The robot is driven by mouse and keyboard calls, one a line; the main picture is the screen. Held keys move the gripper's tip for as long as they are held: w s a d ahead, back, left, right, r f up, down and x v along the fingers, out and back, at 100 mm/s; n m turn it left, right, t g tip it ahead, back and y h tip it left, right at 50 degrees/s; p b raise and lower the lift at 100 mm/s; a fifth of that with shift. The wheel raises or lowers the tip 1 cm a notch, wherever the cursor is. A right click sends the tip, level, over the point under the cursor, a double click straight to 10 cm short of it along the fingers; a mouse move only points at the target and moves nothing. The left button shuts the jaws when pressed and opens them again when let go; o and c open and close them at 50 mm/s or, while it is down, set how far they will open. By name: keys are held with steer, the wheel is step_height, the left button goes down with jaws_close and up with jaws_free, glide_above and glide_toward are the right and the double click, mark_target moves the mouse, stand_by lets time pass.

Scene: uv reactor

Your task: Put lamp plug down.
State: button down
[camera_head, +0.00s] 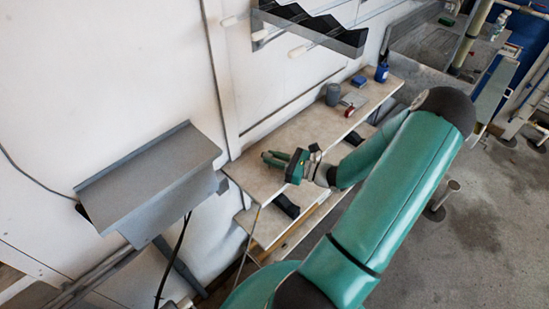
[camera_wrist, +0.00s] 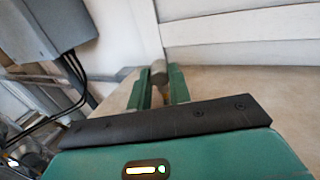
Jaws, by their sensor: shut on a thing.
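My gripper (camera_head: 276,160) is over the left end of a pale bench top (camera_head: 255,181). In the wrist view, its two green fingers (camera_wrist: 159,84) are shut on the lamp plug (camera_wrist: 158,70), a grey, roughly cylindrical piece with a yellowish part below it. The lower part of the plug is hidden behind the gripper body. In the head view the plug is too small to tell apart from the fingers. I cannot tell whether the plug touches the bench top.
A grey box (camera_head: 155,180) juts from the wall at left, with black cables below. A grey container (camera_head: 333,94), a small red item (camera_head: 349,101), a blue box (camera_head: 358,81) and a blue can (camera_head: 381,73) stand at the bench's far end. The top between is clear.

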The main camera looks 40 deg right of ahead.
steer(key=shift+s+f, duration=0.15)
steer(key=shift+f, duration=0.35)
steer(key=c, duration=1.3)
jaws_free()
steer(key=shift+r, duration=0.4)
steer(key=v, duration=1.2)
steer(key=w+a+r+n+g+y, duration=0.1)
steer(key=a+r+n+g, duration=0.1)
steer(key=a+n, duration=0.1)
steer(key=w+a+r+n+g+y, duration=0.1)
steer(key=w+a+r+n+g, duration=0.1)
steer(key=a+g, duration=0.1)
steer(key=w+a+r+n+g+y, duration=0.1)
steer(key=a+n+g, duration=0.2)
steer(key=shift+w+a+r+n, duration=0.3)
steer(key=shift+w+a+r, duration=0.1)
steer(key=s+a+r+n+g+h, duration=0.1)
steer(key=a+r+n+h, duration=0.2)
steer(key=a+r+n, duration=0.4)
steer(key=s+a+r+n+g+h, duration=0.1)
steer(key=a+r+n+h, duration=0.3)
steer(key=a+r+n, duration=0.3)
steer(key=s+a+r+n+g+h, duration=0.1)
steer(key=a+r+n+h, duration=0.2)
steer(key=a+r+n, duration=0.4)
steer(key=shift+s+a+n, duration=0.4)
steer(key=shift+a+n, duration=0.3)
steer(key=shift+n, duration=0.1)
